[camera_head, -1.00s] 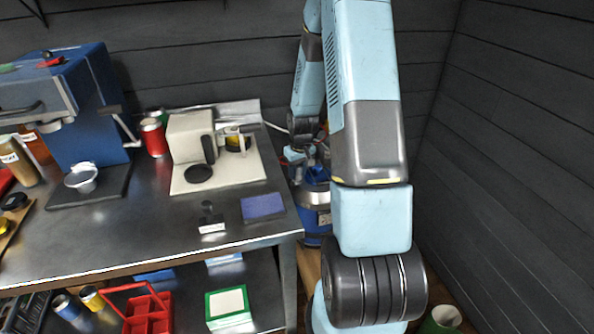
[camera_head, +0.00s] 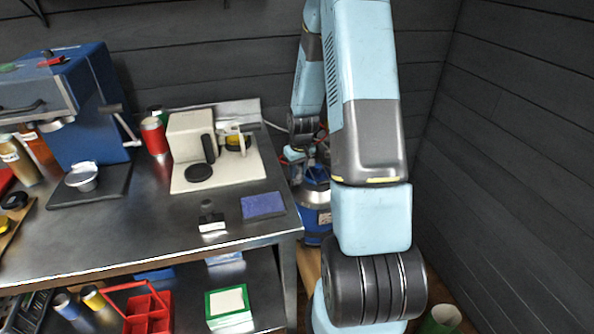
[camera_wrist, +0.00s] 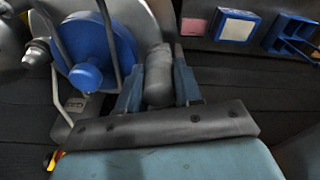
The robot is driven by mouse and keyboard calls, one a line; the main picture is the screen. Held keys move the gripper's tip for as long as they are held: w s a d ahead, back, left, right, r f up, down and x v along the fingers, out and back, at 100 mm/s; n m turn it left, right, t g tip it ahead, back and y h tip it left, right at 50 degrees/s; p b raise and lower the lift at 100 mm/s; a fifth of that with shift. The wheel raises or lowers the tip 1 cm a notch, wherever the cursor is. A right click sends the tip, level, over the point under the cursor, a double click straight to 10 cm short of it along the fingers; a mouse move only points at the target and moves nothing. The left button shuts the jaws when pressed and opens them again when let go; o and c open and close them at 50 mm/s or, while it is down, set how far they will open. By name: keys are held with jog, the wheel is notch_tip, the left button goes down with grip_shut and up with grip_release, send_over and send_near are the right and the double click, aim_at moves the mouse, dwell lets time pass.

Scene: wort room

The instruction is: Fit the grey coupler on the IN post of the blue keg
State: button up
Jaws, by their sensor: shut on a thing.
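In the wrist view my gripper (camera_wrist: 157,92) is shut on the grey coupler (camera_wrist: 158,76), a rounded grey cylinder between its two blue-grey fingers. The blue keg (camera_head: 316,214) stands on the floor right of the bench in the head view, partly hidden by my arm. In the wrist view a blue round part (camera_wrist: 112,38) and a blue knob (camera_wrist: 86,76) lie left of the gripper, with a grey post-like fitting (camera_wrist: 36,54) farther left. A small tag (camera_wrist: 75,103) is unreadable. I cannot tell which post is IN, or whether the coupler touches one.
A steel bench (camera_head: 150,215) stands left of the keg, holding a cream machine (camera_head: 190,138), a blue pad (camera_head: 263,205) and a blue press (camera_head: 75,100). Its lower shelf holds a red caddy (camera_head: 148,312) and a green-edged box (camera_head: 228,302). A dark wall (camera_head: 500,130) closes the right.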

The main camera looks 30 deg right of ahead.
jog(key=o, duration=1)
jog(key=shift+s+f, duration=0.4)
jog(key=shift+s, duration=0.05)
jog(key=shift+o, duration=0.6)
jog(key=shift+d, duration=0.1)
jog(key=c, duration=0.3)
jog(key=shift+o, duration=0.3)
jog(key=shift+r, duration=0.15)
jog(key=o, duration=0.4)
jog(key=shift+w+r, duration=0.2)
jog(key=shift+r, duration=0.4)
jog(key=shift+w+r, duration=0.2)
jog(key=shift+r, duration=2.7)
